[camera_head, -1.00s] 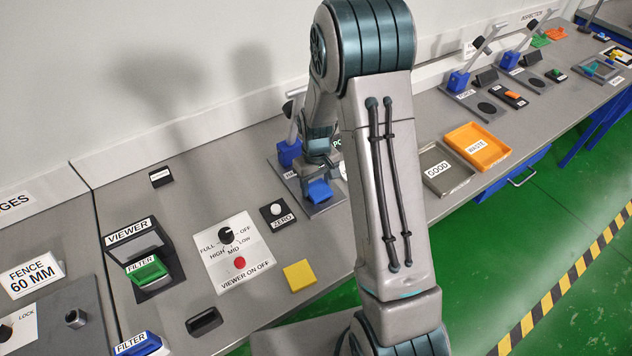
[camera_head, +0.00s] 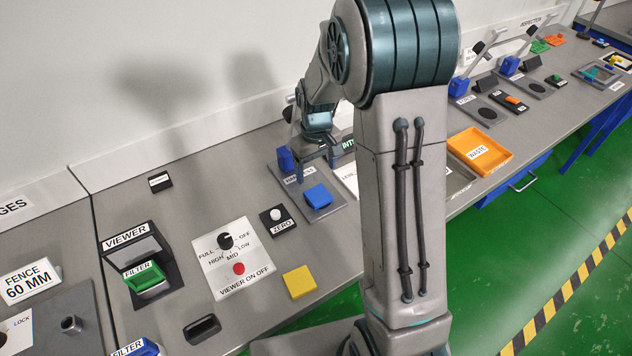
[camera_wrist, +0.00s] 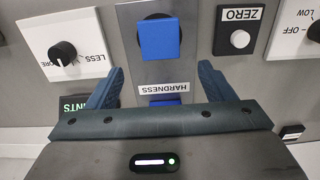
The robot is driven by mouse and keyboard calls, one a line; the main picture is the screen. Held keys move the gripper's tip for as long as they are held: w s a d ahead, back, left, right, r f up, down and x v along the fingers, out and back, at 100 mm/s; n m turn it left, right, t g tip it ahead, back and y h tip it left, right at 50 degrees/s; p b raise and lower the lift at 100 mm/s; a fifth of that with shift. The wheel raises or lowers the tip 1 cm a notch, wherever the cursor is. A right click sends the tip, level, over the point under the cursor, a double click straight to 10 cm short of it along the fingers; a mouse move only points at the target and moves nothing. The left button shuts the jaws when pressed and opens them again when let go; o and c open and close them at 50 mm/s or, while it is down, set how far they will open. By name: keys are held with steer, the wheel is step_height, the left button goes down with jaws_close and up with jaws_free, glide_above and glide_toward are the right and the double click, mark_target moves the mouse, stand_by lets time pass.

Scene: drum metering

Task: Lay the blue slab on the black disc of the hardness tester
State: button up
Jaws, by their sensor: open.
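The blue slab (camera_head: 318,196) lies flat on the hardness tester's grey plate (camera_head: 287,181). In the wrist view the slab (camera_wrist: 159,41) covers nearly all of the black disc (camera_wrist: 156,16); a dark curved edge shows just past its far side. My gripper (camera_head: 318,163) is open and empty, on the wall side of the slab and apart from it. In the wrist view the two fingers (camera_wrist: 160,82) stand wide on either side of the plate with the HARDNESS label between them. The tester's blue block (camera_head: 285,158) stands behind, partly hidden by my gripper in the wrist view.
A ZERO button (camera_head: 275,215) and the viewer's switch panel (camera_head: 232,258) lie left of the tester. A yellow slab (camera_head: 299,282) lies near the front edge. An orange WASTE tray (camera_head: 480,152) is to the right. My arm hides part of the bench.

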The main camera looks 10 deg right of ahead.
steer(key=s+r+m+t, duration=0.2)
steer(key=s+r, duration=0.8)
steer(key=r, duration=0.2)
steer(key=s+r+m+t, duration=0.1)
steer(key=s+r, duration=0.1)
steer(key=s, duration=1)
steer(key=shift+r+m+t, duration=0.2)
steer(key=shift+m+t, duration=0.1)
